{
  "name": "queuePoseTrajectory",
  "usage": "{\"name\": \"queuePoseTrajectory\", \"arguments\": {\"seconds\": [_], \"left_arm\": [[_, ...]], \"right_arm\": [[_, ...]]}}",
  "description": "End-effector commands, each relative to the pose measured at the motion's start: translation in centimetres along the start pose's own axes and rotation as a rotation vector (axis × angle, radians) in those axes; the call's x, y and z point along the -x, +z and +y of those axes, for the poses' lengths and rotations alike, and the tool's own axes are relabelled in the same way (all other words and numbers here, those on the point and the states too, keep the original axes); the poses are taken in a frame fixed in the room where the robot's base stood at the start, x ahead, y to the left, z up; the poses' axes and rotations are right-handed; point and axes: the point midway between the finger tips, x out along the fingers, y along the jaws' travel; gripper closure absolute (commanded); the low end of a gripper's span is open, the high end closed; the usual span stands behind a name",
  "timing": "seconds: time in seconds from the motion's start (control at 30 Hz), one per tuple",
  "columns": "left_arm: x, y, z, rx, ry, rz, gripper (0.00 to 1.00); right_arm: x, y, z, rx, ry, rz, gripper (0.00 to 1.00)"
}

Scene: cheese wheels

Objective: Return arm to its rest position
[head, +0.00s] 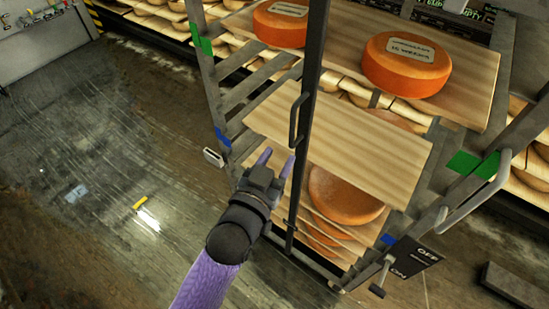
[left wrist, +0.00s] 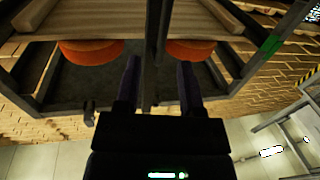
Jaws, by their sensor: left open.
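My left gripper (head: 275,161) is open and empty in the head view, with its two purple fingers pointing up toward the cheese rack (head: 309,90). It is in front of the rack, close to the vertical post with the handle. I cannot tell whether it touches the rack. The left wrist view shows the open fingers (left wrist: 160,80) on either side of a dark rack post. An empty wooden shelf board (head: 340,150) lies just beyond the gripper. My right gripper is in neither view.
Orange cheese wheels (head: 406,65) sit on the upper board, and more wheels (head: 345,197) sit on lower boards. A metal handle (head: 480,199) sticks out at the rack's right. Other cheese shelves stand behind. Open floor (head: 90,180) lies to the left.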

Motion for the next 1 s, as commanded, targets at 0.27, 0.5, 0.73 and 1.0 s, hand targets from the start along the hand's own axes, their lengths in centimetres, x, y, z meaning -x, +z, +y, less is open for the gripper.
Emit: {"name": "queuePoseTrajectory", "arguments": {"seconds": [0.27,0.5,0.73,1.0], "left_arm": [[1.6,0.0,0.0,0.000,0.000,0.001,0.50],[1.6,0.0,0.0,0.000,0.000,0.001,0.50],[3.0,9.7,-1.0,0.003,-0.028,-0.217,0.50],[17.4,34.8,-3.2,0.045,-0.113,-0.901,0.50]], "right_arm": [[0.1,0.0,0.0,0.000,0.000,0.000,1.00],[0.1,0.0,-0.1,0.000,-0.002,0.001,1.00],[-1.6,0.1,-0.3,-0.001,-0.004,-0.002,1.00],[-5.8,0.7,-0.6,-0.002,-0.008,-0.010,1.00]]}}
